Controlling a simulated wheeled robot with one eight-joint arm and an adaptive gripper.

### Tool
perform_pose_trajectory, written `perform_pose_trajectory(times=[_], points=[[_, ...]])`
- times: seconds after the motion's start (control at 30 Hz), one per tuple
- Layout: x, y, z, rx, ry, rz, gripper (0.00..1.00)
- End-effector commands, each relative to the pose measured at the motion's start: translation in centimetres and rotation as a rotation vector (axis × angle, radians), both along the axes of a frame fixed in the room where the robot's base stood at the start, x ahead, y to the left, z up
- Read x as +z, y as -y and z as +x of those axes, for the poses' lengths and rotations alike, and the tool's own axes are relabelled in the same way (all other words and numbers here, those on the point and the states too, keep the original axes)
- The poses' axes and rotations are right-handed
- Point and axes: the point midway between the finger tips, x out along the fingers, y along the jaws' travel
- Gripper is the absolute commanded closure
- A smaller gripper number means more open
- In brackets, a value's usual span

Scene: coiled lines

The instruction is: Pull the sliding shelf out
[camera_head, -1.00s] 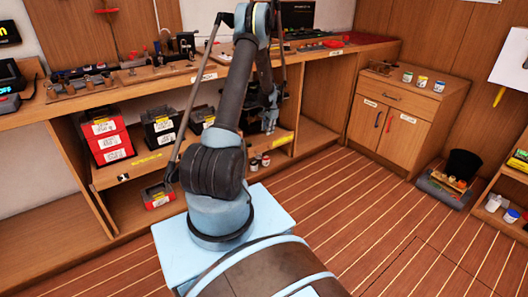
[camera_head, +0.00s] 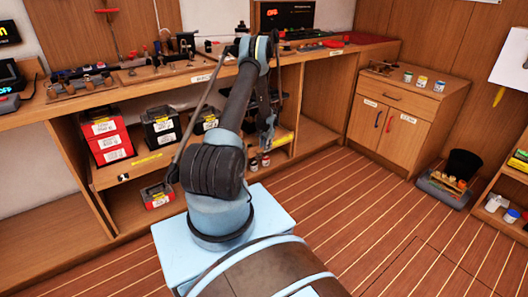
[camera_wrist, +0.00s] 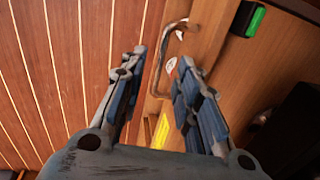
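The sliding shelf (camera_head: 165,158) is a wooden board with yellow labels on its front edge, under the long workbench; boxes stand on it. In the wrist view its front (camera_wrist: 205,55) carries a bent metal handle (camera_wrist: 159,66) and a yellow label. My gripper (camera_wrist: 163,62) is open, with the handle showing between and beyond its two fingertips. I cannot tell whether a finger touches it. In the head view my gripper (camera_head: 267,138) hangs small and partly hidden by my arm near the shelf's right part.
A red drawer box (camera_head: 106,138) and a black box (camera_head: 160,128) stand on the shelf. A small red box (camera_head: 158,196) and small cans (camera_head: 259,161) are below it. A cabinet (camera_head: 393,120) stands at right. The plank floor (camera_head: 350,220) in front is clear.

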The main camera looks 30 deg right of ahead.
Motion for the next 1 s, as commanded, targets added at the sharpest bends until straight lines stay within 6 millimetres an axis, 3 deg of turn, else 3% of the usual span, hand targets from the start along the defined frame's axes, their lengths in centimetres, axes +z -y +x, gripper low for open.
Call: perform_pose_trajectory(times=[0.23, 0.63, 0.77, 1.0], points=[[-2.1, 0.0, 0.4, 0.000, 0.000, 0.000, 0.70], [-2.6, 0.0, 0.5, 0.000, 0.000, 0.000, 0.70], [-2.6, 0.0, 0.5, 0.000, 0.000, 0.000, 1.00], [-2.6, -0.2, 0.5, 0.001, 0.000, 0.001, 1.00]])
